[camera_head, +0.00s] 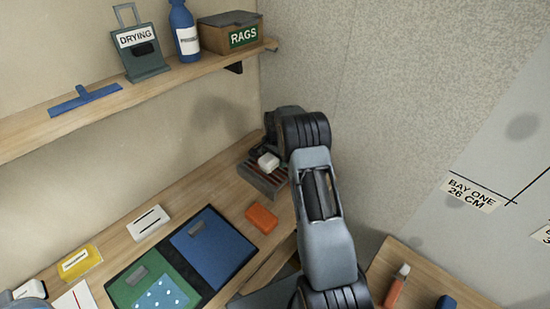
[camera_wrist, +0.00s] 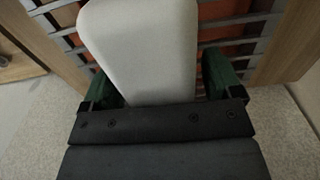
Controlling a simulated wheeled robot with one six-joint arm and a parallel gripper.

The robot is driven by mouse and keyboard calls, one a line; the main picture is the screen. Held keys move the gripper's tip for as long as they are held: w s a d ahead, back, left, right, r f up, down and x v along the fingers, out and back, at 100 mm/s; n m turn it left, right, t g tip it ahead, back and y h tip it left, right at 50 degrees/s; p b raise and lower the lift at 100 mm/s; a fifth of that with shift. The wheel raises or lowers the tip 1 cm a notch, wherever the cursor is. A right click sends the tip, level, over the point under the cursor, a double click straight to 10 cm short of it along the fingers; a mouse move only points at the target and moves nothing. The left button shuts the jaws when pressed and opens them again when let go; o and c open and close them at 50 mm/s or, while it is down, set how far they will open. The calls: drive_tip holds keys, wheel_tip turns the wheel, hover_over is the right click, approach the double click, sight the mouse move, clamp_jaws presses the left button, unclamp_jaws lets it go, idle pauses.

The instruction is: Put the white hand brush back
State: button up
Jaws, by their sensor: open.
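The white hand brush (camera_head: 268,162) rests on a grey slatted rack (camera_head: 258,180) in the corner of the worktop. In the wrist view the brush (camera_wrist: 145,45) is a pale rounded block, large and close. My gripper (camera_wrist: 158,82) is open, with one green finger on each side of the brush. Whether either finger touches it I cannot tell. Slats of the rack (camera_wrist: 238,32) show around the brush, with reddish-brown below. In the head view my arm hides the fingers.
An orange block (camera_head: 261,218), a white block (camera_head: 148,222) and a yellow block (camera_head: 80,261) lie on the worktop, near a blue pad (camera_head: 213,250) and green pad (camera_head: 150,285). A shelf above holds a drying holder (camera_head: 140,55), blue bottle (camera_head: 184,30) and rags box (camera_head: 230,35).

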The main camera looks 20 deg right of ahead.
drive_tip(key=s+a+r+n+b, duration=0.2)
drive_tip(key=s+r, duration=0.1)
drive_tip(key=r, duration=1.5)
drive_tip(key=s+a+r+n+t, duration=0.2)
drive_tip(key=s+a+r+n, duration=0.25)
drive_tip(key=s, duration=0.45)
drive_tip(key=s+a+f+n+t, duration=0.1)
drive_tip(key=s+a+n, duration=0.2)
drive_tip(key=s, duration=0.6)
drive_tip(key=s+a+f+n, duration=0.2)
drive_tip(key=s+a+n, duration=0.1)
drive_tip(key=s, duration=0.5)
drive_tip(key=shift+s+n+t, duration=0.35)
drive_tip(key=shift+s+t, duration=0.05)
